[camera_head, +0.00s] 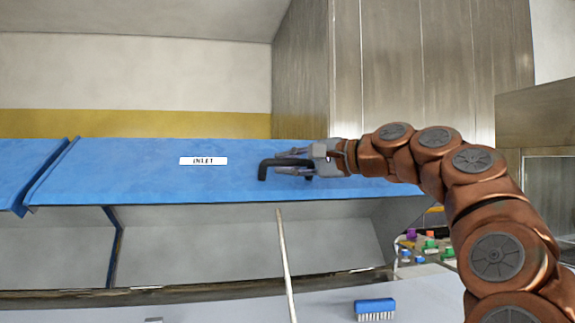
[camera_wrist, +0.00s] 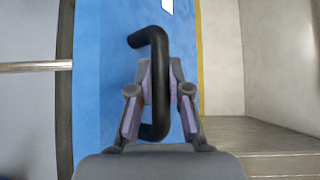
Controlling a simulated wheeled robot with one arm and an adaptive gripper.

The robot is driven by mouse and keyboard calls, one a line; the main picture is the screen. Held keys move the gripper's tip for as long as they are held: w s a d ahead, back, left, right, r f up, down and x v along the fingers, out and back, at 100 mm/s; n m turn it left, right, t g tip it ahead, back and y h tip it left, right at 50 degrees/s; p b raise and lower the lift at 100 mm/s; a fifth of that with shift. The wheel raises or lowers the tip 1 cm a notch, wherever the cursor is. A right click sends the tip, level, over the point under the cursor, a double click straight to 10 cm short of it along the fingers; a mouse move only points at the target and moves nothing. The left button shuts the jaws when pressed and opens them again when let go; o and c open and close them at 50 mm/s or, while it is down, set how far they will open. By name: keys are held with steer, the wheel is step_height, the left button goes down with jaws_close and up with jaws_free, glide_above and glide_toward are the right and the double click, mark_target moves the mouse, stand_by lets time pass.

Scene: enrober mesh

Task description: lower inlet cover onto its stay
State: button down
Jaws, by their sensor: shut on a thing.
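The blue inlet cover (camera_head: 130,175) carries a white INLET label (camera_head: 203,161) and is raised, with an open space below its lower edge. A black bar handle (camera_head: 268,164) is fixed on the cover's right part. My gripper (camera_head: 300,165) is shut on this handle; in the wrist view the two fingers (camera_wrist: 159,95) sit on either side of the black handle (camera_wrist: 161,48). A pale rod (camera_head: 286,260), which may be the stay, rises from below to near the cover's lower edge. I cannot tell whether its tip touches the cover. The rod also shows in the wrist view (camera_wrist: 30,67).
A blue brush (camera_head: 375,308) lies on the grey surface in front. Several small coloured items (camera_head: 425,245) stand at the right behind my arm. Another blue cover (camera_head: 25,170) adjoins at the left. A tall metal cabinet (camera_head: 420,70) stands behind at the right.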

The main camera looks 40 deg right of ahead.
steer(key=c, duration=1.4)
jaws_free()
steer(key=shift+o, duration=0.2)
steer(key=v, duration=1.2)
